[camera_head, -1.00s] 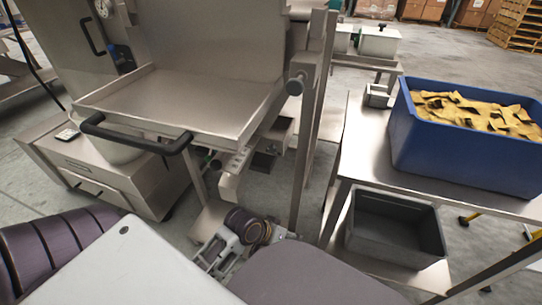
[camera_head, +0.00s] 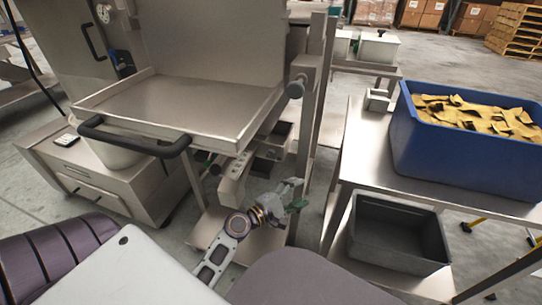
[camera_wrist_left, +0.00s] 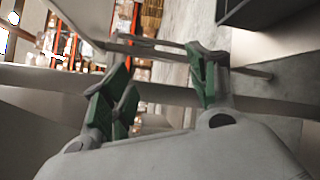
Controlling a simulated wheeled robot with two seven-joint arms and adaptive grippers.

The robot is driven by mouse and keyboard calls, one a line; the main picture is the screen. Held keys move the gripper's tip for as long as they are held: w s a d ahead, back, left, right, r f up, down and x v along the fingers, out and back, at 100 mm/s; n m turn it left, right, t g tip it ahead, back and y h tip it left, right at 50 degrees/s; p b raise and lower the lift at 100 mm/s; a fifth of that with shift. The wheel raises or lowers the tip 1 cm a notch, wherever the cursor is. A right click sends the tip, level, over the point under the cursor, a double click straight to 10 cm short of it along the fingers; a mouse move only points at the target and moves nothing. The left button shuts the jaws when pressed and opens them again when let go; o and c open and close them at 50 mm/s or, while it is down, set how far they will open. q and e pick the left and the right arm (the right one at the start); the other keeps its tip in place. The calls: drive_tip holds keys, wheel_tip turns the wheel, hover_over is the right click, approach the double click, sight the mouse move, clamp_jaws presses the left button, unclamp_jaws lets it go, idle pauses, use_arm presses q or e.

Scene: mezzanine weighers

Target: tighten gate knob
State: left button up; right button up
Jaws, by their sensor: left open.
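My right gripper is not in view.
A steel tray (camera_head: 190,108) with a black handle (camera_head: 135,140) stands left of the post. At right, a steel table (camera_head: 350,150) carries a blue bin (camera_head: 465,165) of yellow pieces; a grey crate (camera_head: 400,255) sits on its lower shelf.

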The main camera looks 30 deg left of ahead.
sight(271, 155)
use_arm(q)
drive_tip(key=w+a+f+n+t+y, duration=0.1)
drive_tip(key=a+f+n+y, duration=0.2)
drive_tip(key=a+n+y, duration=0.7)
drive_tip(key=a+n, duration=0.6)
drive_tip(key=n, duration=0.2)
drive_tip(key=shift+w+f+n+y, duration=0.2)
drive_tip(key=shift+w+n+y, duration=0.1)
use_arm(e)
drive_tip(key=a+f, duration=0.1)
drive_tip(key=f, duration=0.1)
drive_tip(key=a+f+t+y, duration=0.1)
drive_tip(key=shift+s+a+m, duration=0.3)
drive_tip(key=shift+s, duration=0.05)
use_arm(q)
drive_tip(key=shift+w, duration=0.15)
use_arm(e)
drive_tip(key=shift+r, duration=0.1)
